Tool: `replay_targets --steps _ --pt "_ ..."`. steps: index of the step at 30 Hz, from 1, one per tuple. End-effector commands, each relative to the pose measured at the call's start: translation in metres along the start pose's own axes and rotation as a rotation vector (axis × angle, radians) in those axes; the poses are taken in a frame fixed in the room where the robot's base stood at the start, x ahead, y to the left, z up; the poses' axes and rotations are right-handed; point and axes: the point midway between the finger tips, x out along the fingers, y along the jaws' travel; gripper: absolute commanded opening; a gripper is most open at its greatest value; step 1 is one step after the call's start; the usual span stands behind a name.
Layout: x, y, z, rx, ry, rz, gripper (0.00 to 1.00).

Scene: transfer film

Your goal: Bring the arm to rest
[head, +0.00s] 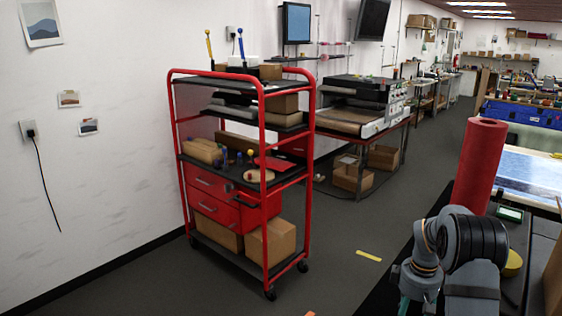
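My arm shows at the lower right of the head view, as grey and dark joints bent close to my body. Its lower part runs out of the bottom of the picture. My gripper cannot be made out, so its fingers and anything in them are hidden. A tall red roll (478,165) stands upright just behind the arm in this view. Its lower end is partly hidden, and I cannot tell whether the arm touches it.
A red wheeled cart (268,190) with boxes and tools stands left of centre. Beyond it is a metal table with a machine (355,105). Workbenches (525,170) line the right side. Grey floor (365,225) lies open between the cart and the benches.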

Motion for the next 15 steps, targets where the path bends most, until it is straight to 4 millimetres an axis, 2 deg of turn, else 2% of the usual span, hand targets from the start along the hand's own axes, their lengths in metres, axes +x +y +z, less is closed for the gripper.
replay_targets --steps 4,15 --pt "0.0109 -0.0007 0.0004 0.002 -0.001 -0.002 0.49" --pt "0.0101 -0.0002 0.0002 0.023 0.000 0.000 0.49"
